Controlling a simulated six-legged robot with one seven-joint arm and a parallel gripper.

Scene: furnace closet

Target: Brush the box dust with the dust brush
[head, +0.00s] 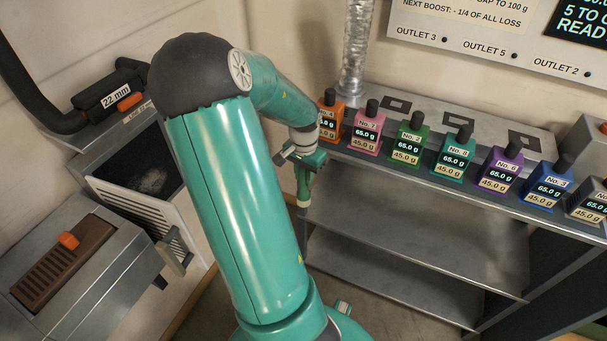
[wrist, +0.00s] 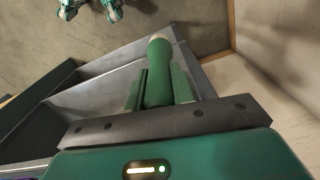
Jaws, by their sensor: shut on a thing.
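My gripper (head: 304,180) hangs at the front left end of the metal shelf unit, pointing down. It is shut on a green cylindrical handle, seen between the fingers in the wrist view (wrist: 158,80). This looks like the dust brush (head: 303,212); its lower part is thin and dark in the head view, and its bristles are not clear. A pale patch of dust (head: 150,180) lies in the dark opening of a box (head: 128,140) at the left. The held brush is well apart from the dust, with my arm between them in the picture.
Several coloured bottles with weight labels (head: 408,142) line the shelf top (head: 450,120). A hose with a 22 mm label (head: 116,95) sits above the box. A slatted white panel (head: 150,220) and a grey unit with an orange knob (head: 68,240) stand at the left.

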